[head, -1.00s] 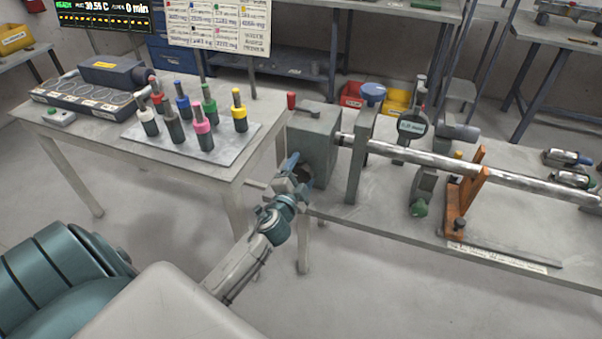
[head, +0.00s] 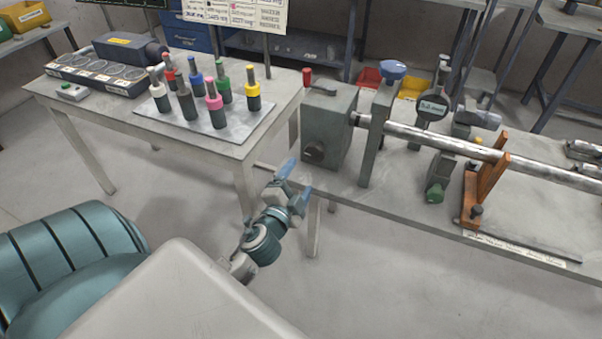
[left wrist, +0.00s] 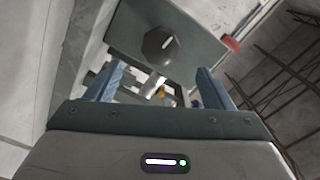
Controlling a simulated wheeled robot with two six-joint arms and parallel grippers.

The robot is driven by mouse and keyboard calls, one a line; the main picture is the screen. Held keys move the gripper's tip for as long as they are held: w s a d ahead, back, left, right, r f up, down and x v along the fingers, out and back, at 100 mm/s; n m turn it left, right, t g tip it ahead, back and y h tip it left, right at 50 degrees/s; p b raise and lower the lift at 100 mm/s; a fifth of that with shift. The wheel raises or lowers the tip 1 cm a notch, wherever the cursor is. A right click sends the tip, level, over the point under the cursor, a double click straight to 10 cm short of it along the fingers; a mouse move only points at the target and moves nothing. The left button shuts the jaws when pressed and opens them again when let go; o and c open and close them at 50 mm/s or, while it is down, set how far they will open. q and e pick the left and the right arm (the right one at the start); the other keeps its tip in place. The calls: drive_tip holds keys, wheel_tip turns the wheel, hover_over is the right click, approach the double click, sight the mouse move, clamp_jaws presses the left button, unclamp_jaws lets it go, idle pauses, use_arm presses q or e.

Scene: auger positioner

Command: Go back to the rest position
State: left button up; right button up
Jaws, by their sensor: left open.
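My left gripper (head: 296,181) is open and empty, in front of and below the grey headstock box (head: 329,122) in the head view. In the left wrist view its two blue fingers (left wrist: 157,88) stand wide apart with nothing between them. Beyond them shows the headstock face with a dark round knob (left wrist: 160,45); the knob also shows low on the box in the head view (head: 313,152). The long metal shaft (head: 440,140) runs right from the headstock through a grey upright plate. My right gripper is in neither view.
The right bench holds a dial gauge (head: 432,107) and an orange bracket (head: 484,190). Open floor lies between and before the tables.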

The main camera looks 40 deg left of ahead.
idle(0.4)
use_arm(q)
drive_tip(key=s+a+f+n+g+h, duration=0.15)
drive_tip(key=s+f+g, duration=0.25)
drive_tip(key=f, duration=1.3)
drive_tip(key=s+f+n+g, duration=0.3)
drive_tip(key=s+f+g, duration=0.2)
drive_tip(key=f, duration=1.3)
drive_tip(key=s+d+f+n+g+h, duration=0.1)
drive_tip(key=s+d+f+n+g, duration=0.1)
drive_tip(key=s+f, duration=0.8)
drive_tip(key=s+d+f+n+g+h, duration=0.1)
drive_tip(key=s+f+g, duration=0.4)
drive_tip(key=s+f, duration=0.6)
drive_tip(key=s+d+n, duration=0.1)
drive_tip(key=s, duration=0.3)
drive_tip(key=shift+s+d+n, duration=0.2)
drive_tip(key=shift+d+n, duration=0.15)
drive_tip(key=shift+d, duration=0.05)
